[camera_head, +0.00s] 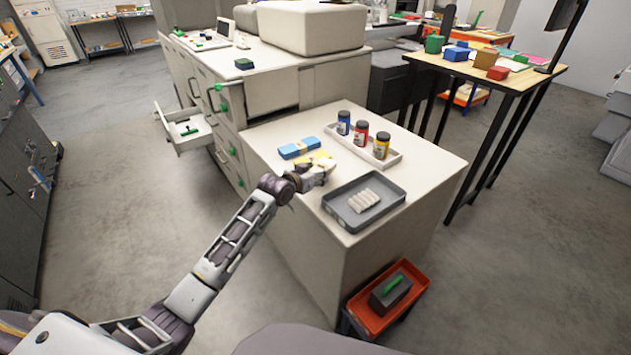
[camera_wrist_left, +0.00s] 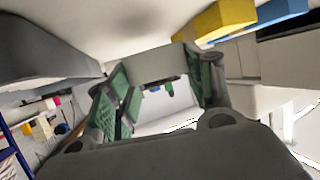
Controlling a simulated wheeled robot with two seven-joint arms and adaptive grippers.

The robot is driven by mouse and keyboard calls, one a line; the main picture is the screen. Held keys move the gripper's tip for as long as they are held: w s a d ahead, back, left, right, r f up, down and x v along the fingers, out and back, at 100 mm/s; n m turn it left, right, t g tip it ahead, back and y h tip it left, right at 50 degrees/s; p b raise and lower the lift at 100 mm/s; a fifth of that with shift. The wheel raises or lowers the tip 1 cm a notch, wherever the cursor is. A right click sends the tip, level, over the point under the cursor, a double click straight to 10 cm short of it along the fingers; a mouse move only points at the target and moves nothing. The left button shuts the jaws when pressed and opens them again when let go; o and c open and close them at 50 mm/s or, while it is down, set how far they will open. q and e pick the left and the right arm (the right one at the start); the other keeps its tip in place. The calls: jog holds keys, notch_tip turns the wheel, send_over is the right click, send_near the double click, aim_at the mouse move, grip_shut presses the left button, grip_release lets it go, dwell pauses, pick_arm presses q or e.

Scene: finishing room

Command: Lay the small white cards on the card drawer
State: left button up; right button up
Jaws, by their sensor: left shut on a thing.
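My left gripper (camera_head: 326,170) is low over the pale counter, beside the yellow block (camera_head: 312,159) and left of the grey tray. In the left wrist view its green-padded fingers (camera_wrist_left: 158,88) are shut on a small whitish piece (camera_wrist_left: 146,62), which looks like a white card; the head view hardly shows it. Several small whitish pieces (camera_head: 365,200) lie side by side in the grey tray (camera_head: 335,211). An open white drawer (camera_head: 189,145) with a green item inside sticks out of the cabinet at the left; I cannot tell if it is the card drawer. My right gripper is not in view.
A blue block (camera_head: 299,148) lies behind the yellow one. A white tray (camera_head: 394,160) holds blue, red and yellow jars. A red bin (camera_head: 406,305) with a grey, green-handled item stands below the counter. Floor at the left is clear.

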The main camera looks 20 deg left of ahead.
aim_at(315, 188)
pick_arm(q)
notch_tip(315, 188, down, 3)
jog(key=shift+r, duration=0.1)
jog(key=shift+f, duration=0.25)
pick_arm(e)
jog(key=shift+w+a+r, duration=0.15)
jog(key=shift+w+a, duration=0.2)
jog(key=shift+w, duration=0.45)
pick_arm(q)
jog(key=shift+f, duration=0.1)
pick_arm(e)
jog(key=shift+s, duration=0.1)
pick_arm(q)
jog(key=o, duration=0.8)
